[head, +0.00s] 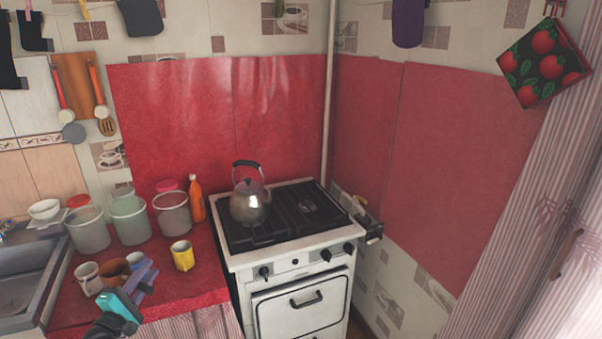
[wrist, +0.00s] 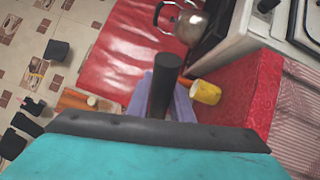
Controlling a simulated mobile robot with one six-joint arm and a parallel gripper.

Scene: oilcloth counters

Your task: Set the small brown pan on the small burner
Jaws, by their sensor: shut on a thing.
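The small brown pan (head: 113,271) is at the front left of the red counter in the head view, partly hidden by my gripper. My gripper (head: 141,276), teal with lavender fingers, is beside it and shut on its handle. In the wrist view a dark handle (wrist: 162,88) stands up between the lavender fingers; the pan's body is hidden there. I cannot tell whether the pan touches the counter. The white stove (head: 300,258) stands to the right with a black hob. A bare burner (head: 308,200) shows at its right; I cannot clearly compare burner sizes.
A metal kettle (head: 250,207) stands on the hob's left side. A yellow mug (head: 182,256) stands between my gripper and the stove. A pale mug (head: 88,278) is left of the pan. Several canisters and an orange bottle (head: 197,199) line the counter's back.

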